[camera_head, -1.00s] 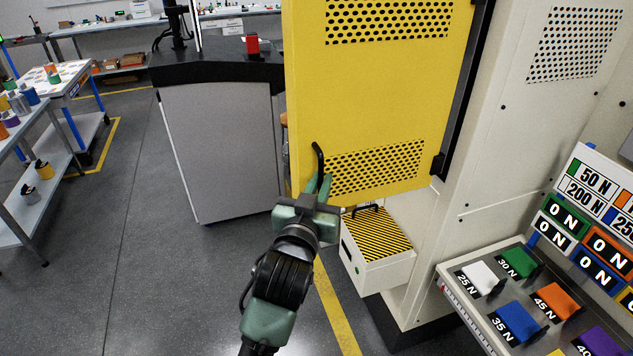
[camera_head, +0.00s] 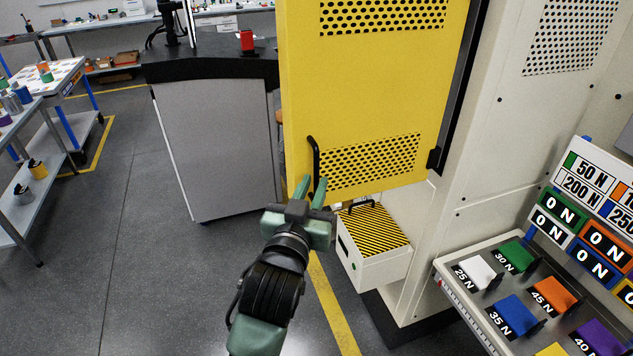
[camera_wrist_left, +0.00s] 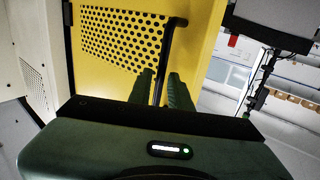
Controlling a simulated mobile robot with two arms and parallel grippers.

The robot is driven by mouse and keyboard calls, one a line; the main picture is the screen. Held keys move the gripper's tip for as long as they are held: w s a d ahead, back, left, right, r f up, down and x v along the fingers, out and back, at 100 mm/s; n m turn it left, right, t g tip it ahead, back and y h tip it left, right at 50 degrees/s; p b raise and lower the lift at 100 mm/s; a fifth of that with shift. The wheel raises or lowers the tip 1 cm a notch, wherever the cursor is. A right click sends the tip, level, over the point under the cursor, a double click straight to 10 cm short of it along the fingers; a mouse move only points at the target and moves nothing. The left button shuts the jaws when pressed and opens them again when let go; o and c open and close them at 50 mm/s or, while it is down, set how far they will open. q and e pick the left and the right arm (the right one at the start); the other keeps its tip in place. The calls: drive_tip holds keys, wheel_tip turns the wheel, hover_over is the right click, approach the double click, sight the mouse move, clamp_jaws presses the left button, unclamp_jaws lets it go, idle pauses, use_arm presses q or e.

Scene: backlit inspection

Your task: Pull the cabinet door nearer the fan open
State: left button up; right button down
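The yellow cabinet door (camera_head: 365,95) has perforated panels and a black bar handle (camera_head: 314,160) low near its left edge. It stands swung out from the pale cabinet (camera_head: 480,150), with its hinge side on the right. My left gripper (camera_head: 311,188) is at the handle's lower end, its green fingers spread apart. In the left wrist view, the handle (camera_wrist_left: 160,87) runs between the two fingers (camera_wrist_left: 164,88), with narrow gaps showing. The door (camera_wrist_left: 205,60) fills much of that view. I cannot make out a fan. My right gripper is not in view.
A pale box with a striped top (camera_head: 374,228) sticks out below the door. A grey counter (camera_head: 215,140) stands behind to the left. A sloped panel with coloured weight-labelled blocks (camera_head: 500,290) is at the lower right.

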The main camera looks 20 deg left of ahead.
use_arm(q)
drive_tip(key=s+b, duration=0.1)
drive_tip(key=s, duration=0.3)
drive_tip(key=shift+s+d, duration=0.15)
drive_tip(key=shift+s, duration=0.2)
